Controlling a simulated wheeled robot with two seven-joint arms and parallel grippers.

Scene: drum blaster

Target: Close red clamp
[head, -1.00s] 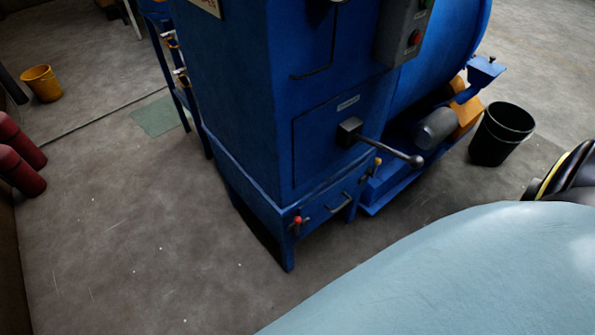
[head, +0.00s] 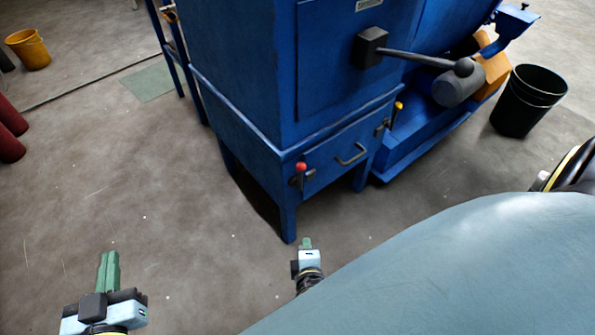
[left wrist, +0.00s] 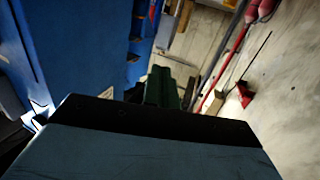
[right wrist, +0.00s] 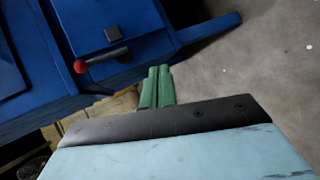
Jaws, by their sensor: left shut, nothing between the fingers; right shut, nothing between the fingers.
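The red clamp (head: 301,168) is a red ball knob on a short dark lever at the left edge of the lower drawer front of the blue machine. It also shows in the right wrist view (right wrist: 80,66), its lever running from the knob along the blue panel. My left gripper (head: 109,262) is shut and empty, low over the floor to the left of the machine. My right gripper (head: 306,243) is shut and empty, below the clamp near the machine's front leg. In the right wrist view its green fingers (right wrist: 157,84) are together and apart from the knob.
The blue machine (head: 235,70) fills the centre. A yellow-knobbed clamp (head: 398,106) is on the drawer's right side, with a drawer handle (head: 351,154) between. A long dark lever (head: 420,58) juts out above. A black bin (head: 527,100) stands right.

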